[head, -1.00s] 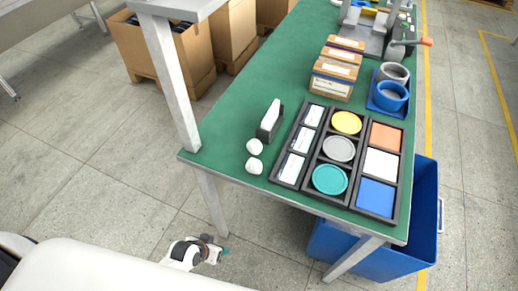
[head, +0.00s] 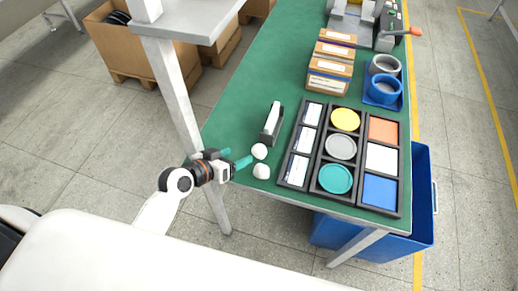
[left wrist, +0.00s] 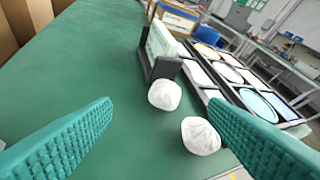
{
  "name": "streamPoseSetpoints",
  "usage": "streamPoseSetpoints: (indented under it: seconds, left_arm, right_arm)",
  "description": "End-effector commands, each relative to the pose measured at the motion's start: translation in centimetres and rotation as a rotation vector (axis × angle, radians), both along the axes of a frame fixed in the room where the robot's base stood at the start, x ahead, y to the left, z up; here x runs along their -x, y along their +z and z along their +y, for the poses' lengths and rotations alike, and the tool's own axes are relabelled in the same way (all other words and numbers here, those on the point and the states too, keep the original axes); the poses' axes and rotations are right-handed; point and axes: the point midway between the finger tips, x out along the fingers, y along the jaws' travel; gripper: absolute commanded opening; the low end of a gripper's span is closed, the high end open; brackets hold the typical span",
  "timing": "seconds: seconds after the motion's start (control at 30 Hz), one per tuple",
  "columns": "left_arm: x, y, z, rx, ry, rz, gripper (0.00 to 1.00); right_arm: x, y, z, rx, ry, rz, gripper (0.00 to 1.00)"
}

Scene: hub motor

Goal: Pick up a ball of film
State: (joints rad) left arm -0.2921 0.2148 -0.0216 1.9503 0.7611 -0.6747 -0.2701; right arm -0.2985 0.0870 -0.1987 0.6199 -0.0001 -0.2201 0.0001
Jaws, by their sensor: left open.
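Two white crumpled balls of film lie on the green table near its left front corner. The farther ball (head: 259,151) is close to my left gripper's tips; the nearer ball (head: 261,171) lies just in front of it. In the left wrist view the farther ball (left wrist: 164,94) is ahead between the teal fingers, and the other ball (left wrist: 200,135) is near the right finger. My left gripper (head: 222,163) is open and empty, at the table's left edge. It also shows in the left wrist view (left wrist: 172,135). My right gripper is not in view.
A dark holder (head: 272,123) with a pale sheet stands just behind the balls. A black tray (head: 316,174) with coloured discs and squares lies to the right. A grey post (head: 172,85) rises left of the table. Blue bin (head: 421,190) stands at right.

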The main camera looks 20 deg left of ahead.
Motion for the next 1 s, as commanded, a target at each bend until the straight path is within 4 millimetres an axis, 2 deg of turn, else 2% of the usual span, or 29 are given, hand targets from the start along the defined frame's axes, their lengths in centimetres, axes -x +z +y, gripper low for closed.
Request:
streamPoseSetpoints:
  seconds: [0.13,0.37,0.57,0.7,1.0]
  left_arm:
    - [-2.0,-1.0,-1.1,0.002,0.001,0.001,0.68]
    - [-3.2,-1.9,-1.9,0.000,0.000,0.002,0.68]
    - [-5.2,-3.0,-3.5,0.002,0.000,0.003,0.68]
    - [-6.4,-3.9,-4.0,0.000,0.000,0.002,0.68]
    - [-6.6,-4.2,-4.1,-0.002,-0.001,0.002,0.68]
  right_arm:
    - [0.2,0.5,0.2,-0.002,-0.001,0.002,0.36]
    - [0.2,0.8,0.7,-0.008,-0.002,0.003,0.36]
    - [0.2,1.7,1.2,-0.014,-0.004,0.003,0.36]
    - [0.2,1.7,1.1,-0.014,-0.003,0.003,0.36]
    - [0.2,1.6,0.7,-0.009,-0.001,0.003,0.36]
